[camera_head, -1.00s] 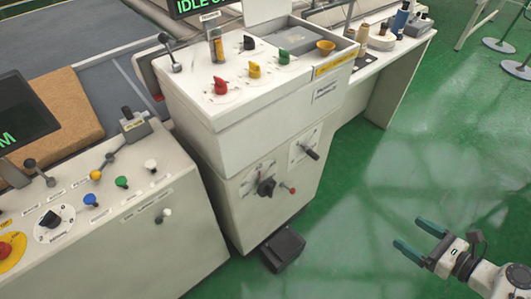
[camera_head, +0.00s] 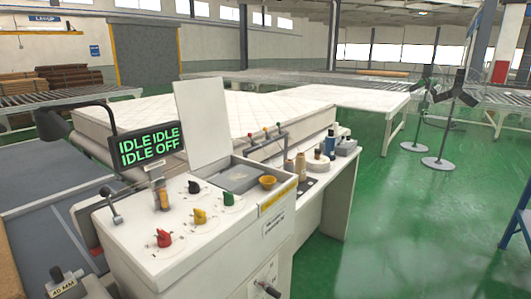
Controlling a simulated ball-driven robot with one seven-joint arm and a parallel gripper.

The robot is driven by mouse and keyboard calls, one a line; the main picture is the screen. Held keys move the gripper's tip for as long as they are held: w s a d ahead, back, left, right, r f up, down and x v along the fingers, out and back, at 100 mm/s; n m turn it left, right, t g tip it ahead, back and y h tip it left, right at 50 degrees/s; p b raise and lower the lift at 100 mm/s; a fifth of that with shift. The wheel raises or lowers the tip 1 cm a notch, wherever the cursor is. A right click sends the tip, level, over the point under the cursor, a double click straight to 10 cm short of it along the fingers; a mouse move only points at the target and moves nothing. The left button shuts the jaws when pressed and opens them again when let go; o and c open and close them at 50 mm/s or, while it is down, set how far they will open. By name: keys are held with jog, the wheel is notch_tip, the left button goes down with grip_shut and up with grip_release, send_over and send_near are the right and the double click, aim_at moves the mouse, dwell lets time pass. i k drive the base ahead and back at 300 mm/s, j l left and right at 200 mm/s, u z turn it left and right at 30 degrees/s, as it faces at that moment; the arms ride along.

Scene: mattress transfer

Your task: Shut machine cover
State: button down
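The machine cover appears to be the white panel (camera_head: 203,122) standing up, tilted slightly, at the back of the white control cabinet (camera_head: 200,262). Beside its lower edge is an open recess (camera_head: 240,178) in the cabinet top, with a grey inside. My gripper is out of view.
A display (camera_head: 150,145) reads IDLE and OFF. Thread spools (camera_head: 301,166) stand on a side shelf. A mattress (camera_head: 240,112) lies behind.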

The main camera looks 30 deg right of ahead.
aim_at(201, 104)
jog(key=i+l+u, duration=0.1)
jog(key=l, duration=0.25)
jog(key=i+l, duration=0.25)
jog(key=l, duration=0.15)
jog(key=i+l+u, duration=0.15)
jog(key=l, duration=0.2)
jog(key=i+l+u, duration=0.1)
jog(key=l, duration=0.3)
jog(key=i+l, duration=0.25)
jog(key=l, duration=0.15)
jog(key=u, duration=0.05)
